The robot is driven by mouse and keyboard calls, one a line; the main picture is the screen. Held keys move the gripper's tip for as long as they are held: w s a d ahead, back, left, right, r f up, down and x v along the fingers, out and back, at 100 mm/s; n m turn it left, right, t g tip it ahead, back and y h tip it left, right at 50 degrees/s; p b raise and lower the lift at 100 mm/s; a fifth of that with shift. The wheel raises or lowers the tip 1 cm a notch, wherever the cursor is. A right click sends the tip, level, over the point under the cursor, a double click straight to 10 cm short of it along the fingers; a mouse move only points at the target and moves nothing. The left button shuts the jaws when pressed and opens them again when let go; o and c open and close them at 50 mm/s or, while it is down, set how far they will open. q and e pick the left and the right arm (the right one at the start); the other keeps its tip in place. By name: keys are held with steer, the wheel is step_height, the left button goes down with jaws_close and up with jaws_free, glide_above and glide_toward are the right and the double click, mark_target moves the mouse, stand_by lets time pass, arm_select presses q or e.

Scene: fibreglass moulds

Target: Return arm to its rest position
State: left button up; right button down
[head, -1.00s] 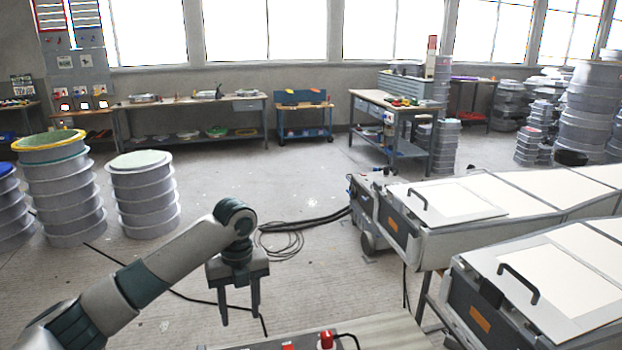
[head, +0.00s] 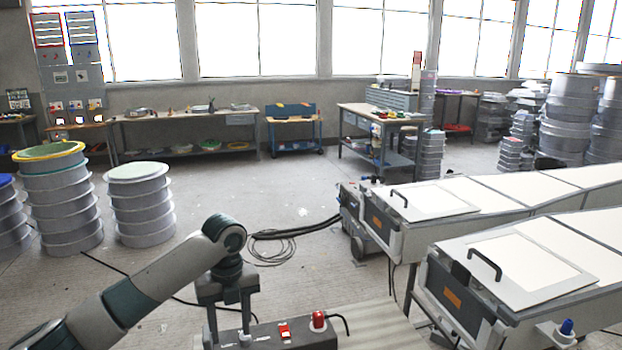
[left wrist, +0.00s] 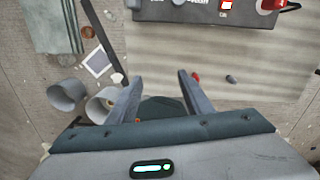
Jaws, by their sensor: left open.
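My left arm (head: 150,283) reaches in from the lower left of the head view. Its gripper (head: 228,335) points down, with its two fingers apart and nothing between them. In the head view it hangs in front of a dark control box (head: 275,335) with a red switch and a red knob. In the left wrist view the open fingers (left wrist: 157,80) show over a pale board, with the control box (left wrist: 205,10) beyond them. I cannot tell the exact gap to the board. My right gripper is not in view.
Two long grey machines with white tops (head: 515,265) (head: 450,200) fill the right. Stacked grey drums (head: 140,205) stand at left. Cables (head: 285,240) lie on open floor in the middle. The wrist view shows two grey cups (left wrist: 67,95) (left wrist: 103,105) and small scraps.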

arm_select(q)
steer(key=s+d+f+n+t+h, duration=0.1)
steer(key=s+d+f+n, duration=0.25)
steer(key=s+f, duration=0.3)
steer(key=s+d+f+n+h, duration=0.2)
steer(key=s+d+f+n, duration=0.1)
steer(key=s+f+n, duration=0.3)
steer(key=s+d+f+n+t+h, duration=0.1)
steer(key=s+d+f+n, duration=0.2)
steer(key=s+f, duration=0.4)
steer(key=s+a+f+n+t+y, duration=0.1)
steer(key=s+a+n+y, duration=0.1)
steer(key=s+a+n, duration=0.75)
steer(key=s+a+f+n+t+y, duration=0.15)
steer(key=s+a+n, duration=0.45)
steer(key=s, duration=0.6)
step_height(320, 180, down, 29)
steer(key=s+d+g, duration=0.2)
steer(key=s+a+f, duration=0.1)
steer(key=s+f, duration=0.7)
steer(key=s+a+f+g, duration=0.1)
steer(key=s+a+f, duration=0.1)
steer(key=s+f, duration=0.7)
steer(key=shift+s+a, duration=0.25)
